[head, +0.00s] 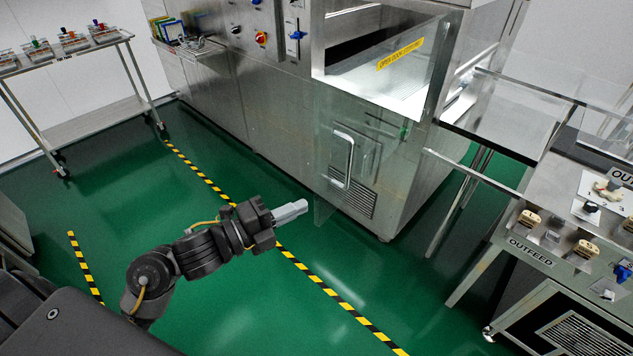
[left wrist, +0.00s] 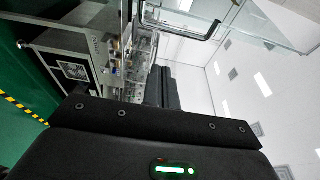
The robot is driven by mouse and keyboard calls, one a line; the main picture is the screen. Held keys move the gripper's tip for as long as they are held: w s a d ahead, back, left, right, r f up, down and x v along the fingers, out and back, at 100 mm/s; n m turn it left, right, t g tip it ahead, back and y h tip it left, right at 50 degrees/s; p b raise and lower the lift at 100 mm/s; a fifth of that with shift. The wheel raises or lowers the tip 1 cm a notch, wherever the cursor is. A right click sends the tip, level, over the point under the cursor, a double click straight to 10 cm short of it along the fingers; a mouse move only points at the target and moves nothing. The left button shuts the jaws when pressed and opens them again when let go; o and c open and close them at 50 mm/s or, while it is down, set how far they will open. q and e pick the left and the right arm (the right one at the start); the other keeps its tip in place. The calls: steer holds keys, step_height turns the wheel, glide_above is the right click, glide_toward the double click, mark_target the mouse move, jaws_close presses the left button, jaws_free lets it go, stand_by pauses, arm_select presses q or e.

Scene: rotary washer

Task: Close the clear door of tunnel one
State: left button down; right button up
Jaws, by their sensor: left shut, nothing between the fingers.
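The clear door (head: 376,118) hangs open as a see-through panel in front of the steel washer tunnel, so the tunnel opening (head: 368,68) above and behind it shows. Its metal bar handle (head: 343,158) is on the panel's near side. A glass panel and a dark bar handle (left wrist: 186,32) show at the top of the left wrist view. My left gripper (head: 304,206) is shut and empty, pointing right, below and left of the handle near the panel's lower left corner. Whether it touches the panel I cannot tell. My right gripper is out of view.
The outfeed table (head: 540,250) with guards and small parts stands at the right. A steel cart (head: 85,95) with racks is at the back left. Striped floor tape (head: 325,288) crosses the open green floor between me and the washer.

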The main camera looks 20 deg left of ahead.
mark_target(317, 184)
arm_select(q)
steer(key=w+d+p, duration=0.1)
steer(key=w, duration=0.1)
steer(key=w+p, duration=0.2)
steer(key=w, duration=0.1)
steer(key=w+d+p, duration=0.1)
steer(key=w, duration=0.2)
steer(key=shift+d+r+p, duration=0.1)
steer(key=shift+d+p, duration=0.2)
steer(key=shift+p, duration=0.1)
steer(key=shift+w+a, duration=0.15)
steer(key=shift+a, duration=0.4)
